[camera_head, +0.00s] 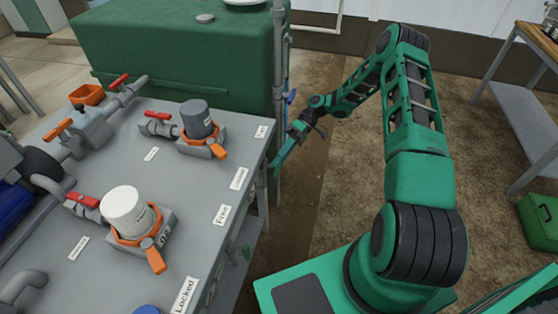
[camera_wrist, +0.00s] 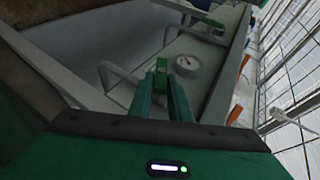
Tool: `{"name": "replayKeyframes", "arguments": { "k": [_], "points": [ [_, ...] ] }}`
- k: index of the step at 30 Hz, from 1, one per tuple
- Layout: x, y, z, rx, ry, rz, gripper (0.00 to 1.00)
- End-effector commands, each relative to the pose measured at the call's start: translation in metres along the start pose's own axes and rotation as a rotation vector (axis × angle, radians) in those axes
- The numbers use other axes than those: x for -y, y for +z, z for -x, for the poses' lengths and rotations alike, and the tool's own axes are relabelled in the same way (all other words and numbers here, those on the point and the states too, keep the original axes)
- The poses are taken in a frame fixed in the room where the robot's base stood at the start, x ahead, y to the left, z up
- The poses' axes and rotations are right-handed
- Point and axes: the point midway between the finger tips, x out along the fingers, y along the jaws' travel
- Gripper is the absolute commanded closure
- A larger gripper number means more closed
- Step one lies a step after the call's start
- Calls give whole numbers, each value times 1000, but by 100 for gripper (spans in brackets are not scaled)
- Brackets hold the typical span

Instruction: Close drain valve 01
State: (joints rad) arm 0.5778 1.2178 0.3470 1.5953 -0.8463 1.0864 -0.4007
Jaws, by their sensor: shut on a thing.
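My gripper (camera_head: 277,163) reaches down beside the right edge of the grey skid table, next to the vertical pipe. In the wrist view its two green fingers (camera_wrist: 166,88) are close together, shut on a small green handle (camera_wrist: 161,66) at their tips. I cannot read a label there, so I cannot confirm that this is drain valve 01. In the head view the handle is hidden by the gripper and table edge. Another small green part (camera_head: 246,252) shows low under the table edge.
The grey table (camera_head: 190,235) carries two orange-collared canisters and red-handled valves. A green tank (camera_head: 180,50) stands behind. A blue handle (camera_head: 291,97) sits on the vertical pipe near my wrist.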

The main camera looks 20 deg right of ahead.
Motion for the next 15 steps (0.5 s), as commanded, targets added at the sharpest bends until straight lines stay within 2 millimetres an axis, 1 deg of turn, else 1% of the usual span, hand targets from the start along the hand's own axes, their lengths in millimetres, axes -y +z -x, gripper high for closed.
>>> {"name": "replayKeyframes", "arguments": {
  "k": [2, 15],
  "points": [
    [-5, 0, 0, -8, -45, -21, 100],
    [-12, 0, -1, -10, -292, -124, 100]
  ]
}}
